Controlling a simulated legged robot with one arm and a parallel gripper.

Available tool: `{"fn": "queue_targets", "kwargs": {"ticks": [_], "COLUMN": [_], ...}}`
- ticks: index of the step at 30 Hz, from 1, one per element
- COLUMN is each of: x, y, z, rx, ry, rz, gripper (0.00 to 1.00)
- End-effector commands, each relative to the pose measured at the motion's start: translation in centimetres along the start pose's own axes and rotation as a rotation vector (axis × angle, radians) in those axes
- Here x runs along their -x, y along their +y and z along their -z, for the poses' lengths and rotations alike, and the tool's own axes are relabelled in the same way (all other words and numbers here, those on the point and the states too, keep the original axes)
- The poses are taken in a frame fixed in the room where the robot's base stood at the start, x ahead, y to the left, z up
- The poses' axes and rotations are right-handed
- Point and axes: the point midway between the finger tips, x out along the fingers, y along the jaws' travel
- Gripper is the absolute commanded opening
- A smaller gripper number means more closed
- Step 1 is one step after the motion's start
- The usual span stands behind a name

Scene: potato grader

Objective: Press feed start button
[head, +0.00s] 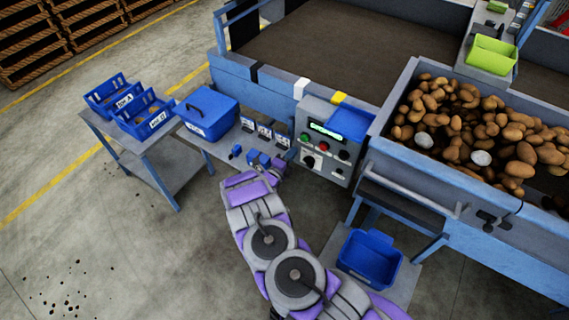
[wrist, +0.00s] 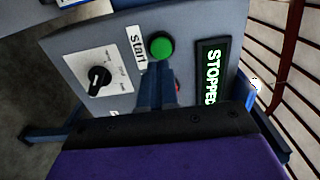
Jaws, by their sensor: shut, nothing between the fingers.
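The control panel (head: 312,170) is a grey box on the side of the blue machine. Its green button (wrist: 161,46) sits beside a white label reading "Start" (wrist: 136,47) in the wrist view. It also shows small in the head view (head: 304,137). My gripper (wrist: 158,70) is shut and empty, its fingertips pointing at the panel just below the green button in the picture. I cannot tell whether they touch the panel. A red button (wrist: 178,86) is mostly hidden behind the fingers. The lit display (wrist: 209,75) reads "STOPPED" in green.
A black rotary knob (wrist: 99,77) is on the panel. A hopper (head: 385,125) full of potatoes stands right of the panel. A blue bin (head: 370,258) is below it. A side table (head: 150,143) with blue crates and a lidded blue box (head: 210,108) stand left.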

Motion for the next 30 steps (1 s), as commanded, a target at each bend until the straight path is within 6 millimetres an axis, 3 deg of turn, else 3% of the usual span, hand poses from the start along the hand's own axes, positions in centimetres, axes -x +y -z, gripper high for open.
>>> {"fn": "queue_targets", "kwargs": {"ticks": [3,9,25,30], "x": [-2.2,-4.6,-5.5,-6.8], "y": [0.2,0.1,0.1,0.2], "z": [0.1,0.1,0.0,0.1], "rx": [0.000,0.001,0.002,0.001], "ry": [0.001,0.001,0.000,0.002], "rz": [-0.001,0.001,-0.002,0.000], "gripper": [0.00,0.00,0.00,0.00]}}
